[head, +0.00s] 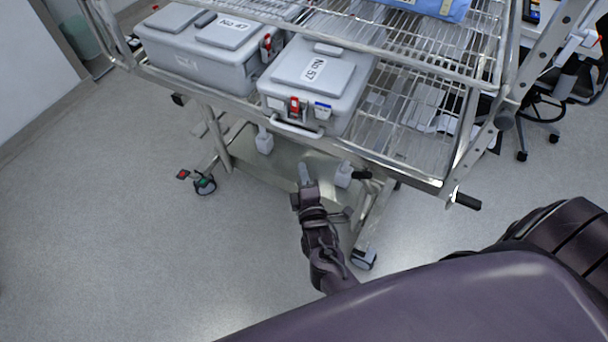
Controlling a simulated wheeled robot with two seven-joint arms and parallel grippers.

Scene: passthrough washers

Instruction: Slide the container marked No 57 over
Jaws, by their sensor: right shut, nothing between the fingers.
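The grey container marked No 57 (345,85) sits on the wire shelf of a metal cart, with its handle, a red latch and a blue-and-white tag facing me. Its label reads upside-up at a tilt on the lid. My right gripper (305,172) is shut and empty. In the picture it is just below the container's front handle (297,130), apart from it. My left gripper is not in view.
A second grey container marked No 47 or similar (190,68) stands to the left on the same shelf (400,130). Bare wire shelf lies right of No 57. An upper wire rack (450,45) holds a blue package (440,8). Cart posts and a side handle (467,201) stand at the right.

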